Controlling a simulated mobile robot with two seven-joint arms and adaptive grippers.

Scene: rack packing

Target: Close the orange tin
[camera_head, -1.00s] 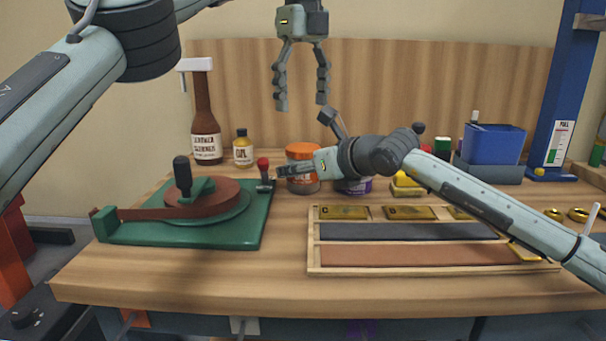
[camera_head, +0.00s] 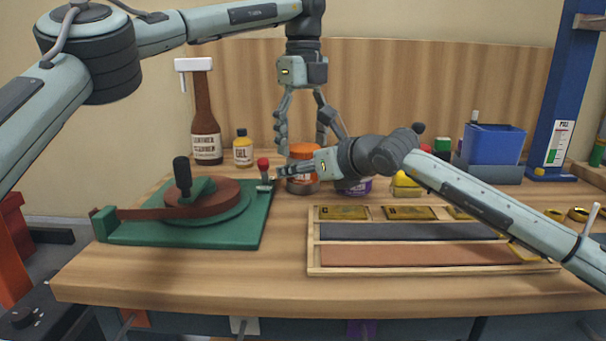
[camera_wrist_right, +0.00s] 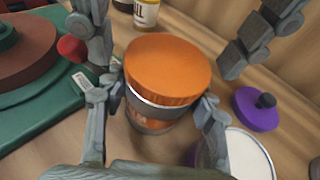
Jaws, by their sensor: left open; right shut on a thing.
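My right gripper (camera_wrist_right: 162,103) is shut on the tin's side, a finger at each side below the lid. My left gripper (camera_head: 301,143) points down from above, open, its fingers on either side of the lid. In the right wrist view gaps show between its fingers and the lid.
An open tin (camera_wrist_right: 247,155) and its purple lid (camera_wrist_right: 260,112) are close on the right. A green fixture (camera_head: 120,232) stands left. A brown bottle (camera_head: 206,135) and small yellow bottle (camera_head: 243,150) stand behind. A wooden tray (camera_head: 313,262) lies in front, under my right arm.

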